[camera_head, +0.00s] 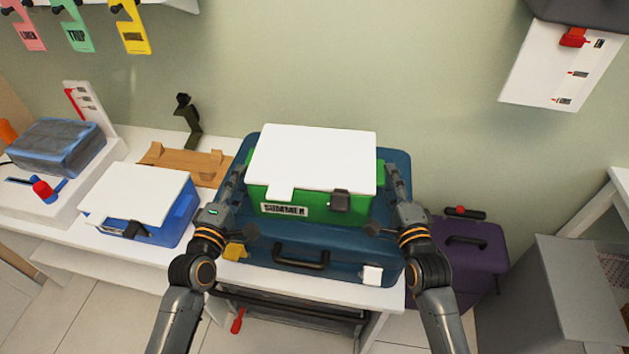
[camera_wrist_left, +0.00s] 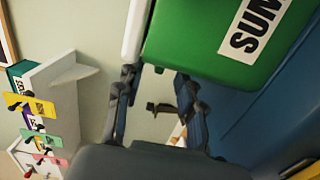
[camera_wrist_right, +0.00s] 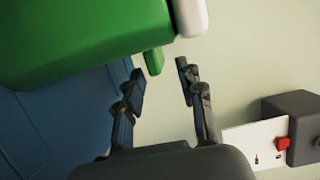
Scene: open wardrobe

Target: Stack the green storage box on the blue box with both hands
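The green storage box (camera_head: 320,203), with a white lid and a "SUMMER" label, sits on a dark blue suitcase. My left gripper (camera_head: 247,203) is at its left side and my right gripper (camera_head: 380,200) at its right side. In the left wrist view, the left fingers (camera_wrist_left: 157,80) are spread, with the box's green wall (camera_wrist_left: 205,35) just beyond them. In the right wrist view, the right fingers (camera_wrist_right: 160,70) are spread; a small green tab (camera_wrist_right: 153,61) of the box lies just beyond the tips. The blue box (camera_head: 178,220), with a white lid, stands on the table to the left.
The dark blue suitcase (camera_head: 300,275) lies under the green box. Brown wooden pieces (camera_head: 185,163) and a dark stand (camera_head: 188,120) are behind the blue box. A folded blue-grey cloth item (camera_head: 55,147) is at far left. A purple case (camera_head: 470,255) stands at the right.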

